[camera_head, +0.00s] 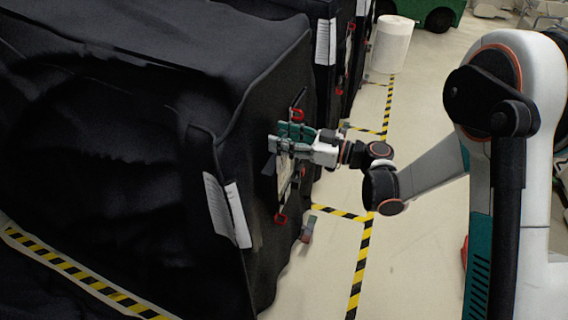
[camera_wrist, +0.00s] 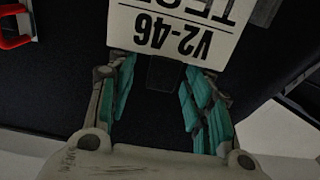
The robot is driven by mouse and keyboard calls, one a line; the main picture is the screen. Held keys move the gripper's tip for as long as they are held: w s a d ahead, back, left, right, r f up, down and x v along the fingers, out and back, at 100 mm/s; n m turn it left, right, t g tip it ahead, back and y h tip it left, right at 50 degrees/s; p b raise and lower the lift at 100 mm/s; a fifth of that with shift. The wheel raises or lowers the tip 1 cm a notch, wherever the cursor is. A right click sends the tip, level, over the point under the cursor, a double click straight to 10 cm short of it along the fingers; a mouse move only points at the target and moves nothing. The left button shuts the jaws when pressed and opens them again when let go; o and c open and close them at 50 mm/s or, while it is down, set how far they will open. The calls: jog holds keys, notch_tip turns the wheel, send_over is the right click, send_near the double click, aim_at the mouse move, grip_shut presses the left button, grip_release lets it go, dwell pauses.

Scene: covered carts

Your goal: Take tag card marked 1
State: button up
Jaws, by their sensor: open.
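A white tag card (camera_wrist: 185,22) with dark print reading "V2-46", upside down, shows at the top of the wrist view. A second printed line is cut off by the frame edge, and I see no 1 on the visible part. My gripper (camera_wrist: 158,68) is open, its teal fingers at either side of the card's near edge. I cannot tell whether they touch it. In the head view, my gripper (camera_head: 284,141) is at the end face of the near black covered cart (camera_head: 270,90). A pale card (camera_head: 284,178) hangs just below it, partly hidden by the fingers.
Red clips (camera_head: 298,115) and (camera_head: 281,218) sit above and below the card; one red handle-like part (camera_wrist: 12,28) shows in the wrist view. White sheets (camera_head: 228,210) hang on the cart's near corner. Another covered cart stands behind. Floor with striped tape (camera_head: 362,260) is clear.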

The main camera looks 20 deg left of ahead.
jog(key=c, duration=1)
jog(key=shift+r, duration=0.1)
